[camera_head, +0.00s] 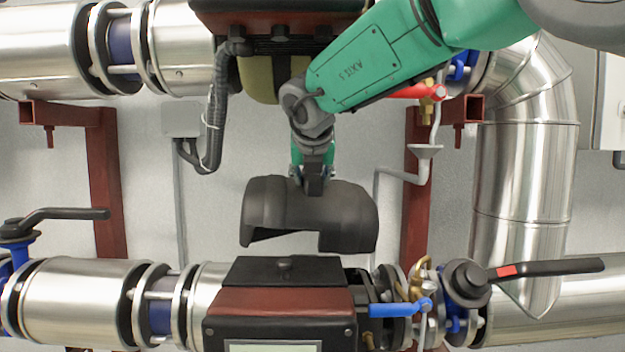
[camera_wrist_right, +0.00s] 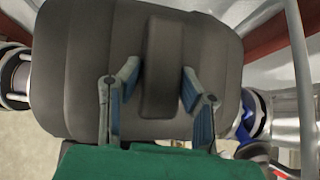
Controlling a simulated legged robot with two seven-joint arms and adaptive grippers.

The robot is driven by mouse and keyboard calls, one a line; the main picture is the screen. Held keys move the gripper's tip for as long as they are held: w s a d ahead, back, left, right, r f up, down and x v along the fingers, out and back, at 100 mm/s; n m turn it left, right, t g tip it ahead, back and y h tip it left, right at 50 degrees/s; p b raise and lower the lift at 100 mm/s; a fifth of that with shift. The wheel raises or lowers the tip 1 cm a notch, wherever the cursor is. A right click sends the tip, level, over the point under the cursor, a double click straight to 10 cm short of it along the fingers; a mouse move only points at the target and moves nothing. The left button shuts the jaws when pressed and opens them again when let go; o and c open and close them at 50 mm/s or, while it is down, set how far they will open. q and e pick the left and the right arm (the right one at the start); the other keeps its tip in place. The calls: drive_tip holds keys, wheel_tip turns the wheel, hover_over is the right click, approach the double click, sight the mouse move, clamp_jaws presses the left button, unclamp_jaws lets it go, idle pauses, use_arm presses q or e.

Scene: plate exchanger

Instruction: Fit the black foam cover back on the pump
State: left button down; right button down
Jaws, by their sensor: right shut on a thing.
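The black foam cover (camera_head: 310,213) hangs in the air in the middle of the head view, with its open, cut-out edge facing down. My right gripper (camera_head: 312,184) is shut on the raised ridge on top of it. In the right wrist view the cover (camera_wrist_right: 75,70) fills most of the picture, with the ridge between the fingers of the right gripper (camera_wrist_right: 158,85). A pump (camera_head: 280,302) with a dark red body and a black top block stands directly below the cover, with a visible gap between them. My left gripper is not in view.
Steel-clad pipes (camera_head: 80,300) with flanges run on both sides of the pump. A black-handled valve (camera_head: 465,283) and a blue-handled valve (camera_head: 400,308) stand close on its right. Another pump unit (camera_head: 258,78) with a black hose is above. Dark red posts (camera_head: 103,165) stand behind.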

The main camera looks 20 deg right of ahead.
sight(316, 192)
drive_tip(key=shift+d+f+b, duration=0.3)
drive_tip(key=shift+f+b, duration=0.35)
drive_tip(key=shift+f, duration=0.2)
drive_tip(key=shift+d+f+b, duration=0.1)
drive_tip(key=shift+f+b, duration=0.45)
drive_tip(key=shift+f, duration=0.15)
drive_tip(key=f+b, duration=0.2)
drive_tip(key=f, duration=0.1)
drive_tip(key=shift+a+f+b, duration=0.1)
drive_tip(key=shift+a+b, duration=0.2)
drive_tip(key=shift+b, duration=0.1)
wheel_tip(316, 192, down, 4)
drive_tip(key=b, duration=0.3)
drive_tip(key=shift+d, duration=0.1)
drive_tip(key=shift+f, duration=0.1)
drive_tip(key=shift+f+p, duration=0.1)
drive_tip(key=shift+p, duration=0.2)
drive_tip(key=shift+s+f+g, duration=0.1)
drive_tip(key=shift+f+g, duration=0.05)
drive_tip(key=shift+g, duration=0.15)
